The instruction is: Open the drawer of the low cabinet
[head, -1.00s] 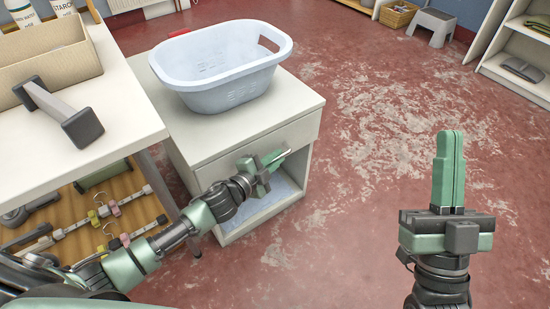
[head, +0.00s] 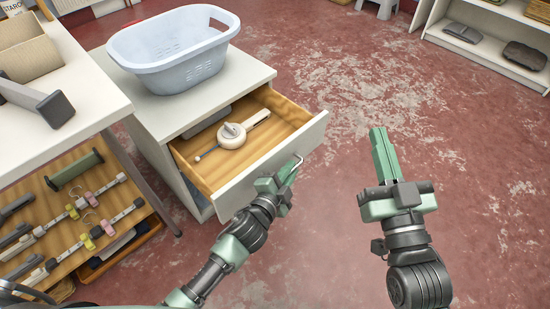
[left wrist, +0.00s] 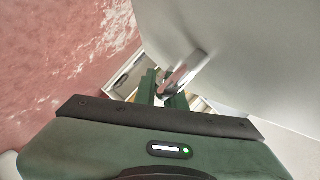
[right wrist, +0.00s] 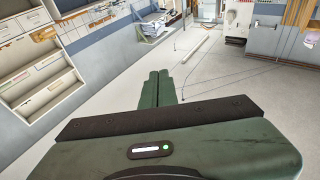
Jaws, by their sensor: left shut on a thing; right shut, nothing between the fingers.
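The low cabinet (head: 150,128) is white and stands beside the table. Its drawer (head: 272,165) is pulled well out, and its wooden inside shows. In the drawer lie a cream round tool with a handle (head: 232,135) and a darker item at the back, partly hidden. My left gripper (head: 284,180) is shut on the metal drawer handle (head: 291,171) at the drawer front. The handle also shows between the fingers in the left wrist view (left wrist: 184,72). My right gripper (head: 384,150) is shut and empty, above the floor to the right of the drawer.
A pale blue laundry basket (head: 175,50) stands on the cabinet top. The white table (head: 85,105) at left has a shelf with hangers and tools below. Open floor (head: 440,150) lies to the right. White shelves (head: 500,55) stand at the far right.

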